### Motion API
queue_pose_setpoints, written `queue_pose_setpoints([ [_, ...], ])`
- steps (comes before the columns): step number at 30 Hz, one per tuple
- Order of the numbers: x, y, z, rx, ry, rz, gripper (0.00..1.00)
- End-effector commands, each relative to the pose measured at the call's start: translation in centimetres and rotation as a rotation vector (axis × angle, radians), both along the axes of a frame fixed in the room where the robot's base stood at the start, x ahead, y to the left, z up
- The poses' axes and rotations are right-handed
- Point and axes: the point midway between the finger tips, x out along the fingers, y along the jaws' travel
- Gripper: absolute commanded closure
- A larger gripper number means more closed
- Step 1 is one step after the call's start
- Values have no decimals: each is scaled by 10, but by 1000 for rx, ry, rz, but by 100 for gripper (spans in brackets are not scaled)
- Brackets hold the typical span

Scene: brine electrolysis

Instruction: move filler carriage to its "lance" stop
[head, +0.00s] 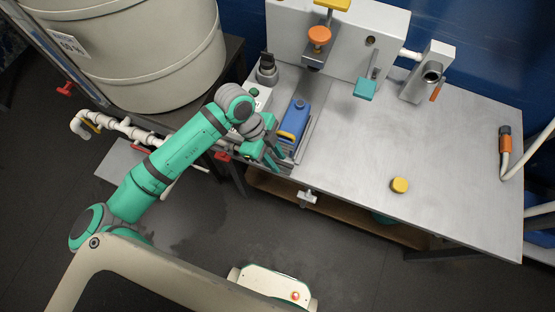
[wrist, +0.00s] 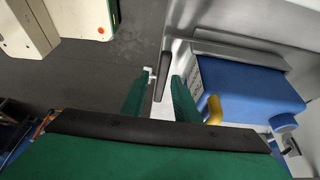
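The filler carriage appears to be the grey sliding plate (wrist: 240,55) at the table's left end. On it stands a blue jug (head: 295,120) with a yellow handle (head: 286,136); the jug also shows in the wrist view (wrist: 250,95). My gripper (head: 274,157) is at the table's front left edge, just in front of the jug. In the wrist view my gripper (wrist: 160,95) has its two green fingers apart. A dark upright bar (wrist: 163,75) shows between them, with gaps on both sides. I cannot tell which stop is the lance stop.
An orange knob (head: 319,36) and a teal block (head: 365,89) hang from the grey back panel (head: 390,35). A yellow cap (head: 400,185) lies on the otherwise clear middle of the table. A large beige tank (head: 140,50) and white piping (head: 125,128) stand left.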

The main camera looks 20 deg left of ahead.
Motion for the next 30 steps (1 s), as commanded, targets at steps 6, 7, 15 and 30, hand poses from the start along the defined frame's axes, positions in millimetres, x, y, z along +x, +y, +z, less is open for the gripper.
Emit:
queue_pose_setpoints([
  [6, 0, -5, -12, 0, -1, 0, 72],
  [7, 0, -5, -13, 0, -1, 0, 72],
  [15, 0, -5, -13, 0, -1, 0, 79],
  [30, 11, 2, -13, 1, 0, 18, 100],
])
